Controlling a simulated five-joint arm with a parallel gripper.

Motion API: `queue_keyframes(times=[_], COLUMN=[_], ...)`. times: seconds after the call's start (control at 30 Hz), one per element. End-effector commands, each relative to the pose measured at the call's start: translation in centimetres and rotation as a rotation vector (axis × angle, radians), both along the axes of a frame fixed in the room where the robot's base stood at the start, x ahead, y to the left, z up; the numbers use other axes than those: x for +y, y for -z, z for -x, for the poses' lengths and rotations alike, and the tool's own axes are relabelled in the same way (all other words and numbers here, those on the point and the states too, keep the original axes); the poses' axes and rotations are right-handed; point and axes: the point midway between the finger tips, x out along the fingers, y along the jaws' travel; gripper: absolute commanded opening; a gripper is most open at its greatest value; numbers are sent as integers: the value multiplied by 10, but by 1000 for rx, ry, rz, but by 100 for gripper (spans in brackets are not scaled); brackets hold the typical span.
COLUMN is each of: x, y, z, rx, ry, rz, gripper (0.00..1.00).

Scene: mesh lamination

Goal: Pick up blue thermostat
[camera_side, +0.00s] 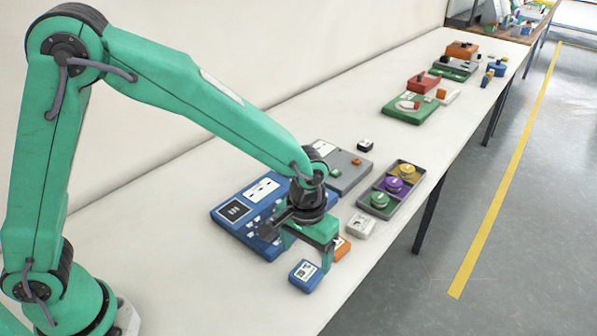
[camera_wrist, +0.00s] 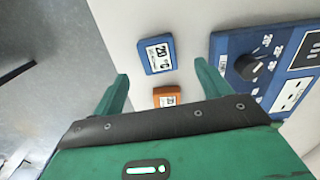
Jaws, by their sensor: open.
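The blue thermostat (camera_side: 305,275) is a small blue box with a white display face, lying on the white table near its front edge. In the wrist view the blue thermostat (camera_wrist: 158,54) shows "20" and lies just beyond the fingertips, roughly between their lines. My gripper (camera_side: 308,250) is open and empty, with its green fingers pointing down close to the thermostat. In the wrist view my gripper (camera_wrist: 160,82) has its two fingers apart. An orange thermostat (camera_wrist: 168,96) lies nearer, between the fingers; in the side view it (camera_side: 342,247) is partly hidden behind a finger.
A large blue panel (camera_side: 228,212) with sockets and switches lies beside my gripper. A white block (camera_side: 360,226), a grey tray (camera_side: 408,188) with coloured round parts, and a grey panel (camera_side: 350,172) lie farther back. Bare table (camera_side: 215,290) is left of the thermostat.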

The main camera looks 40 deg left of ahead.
Motion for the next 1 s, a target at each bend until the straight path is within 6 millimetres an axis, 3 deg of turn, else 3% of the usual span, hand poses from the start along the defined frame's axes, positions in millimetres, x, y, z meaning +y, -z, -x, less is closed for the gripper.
queue_keyframes(times=[0.33, 0.73, 1.0], x=[0, -3, -2], y=[9, 49, 55], z=[0, 0, 0], rx=[2, 2, 0], ry=[0, 1, 1], rz=[-1, -1, 0], gripper=[76, 76, 76])
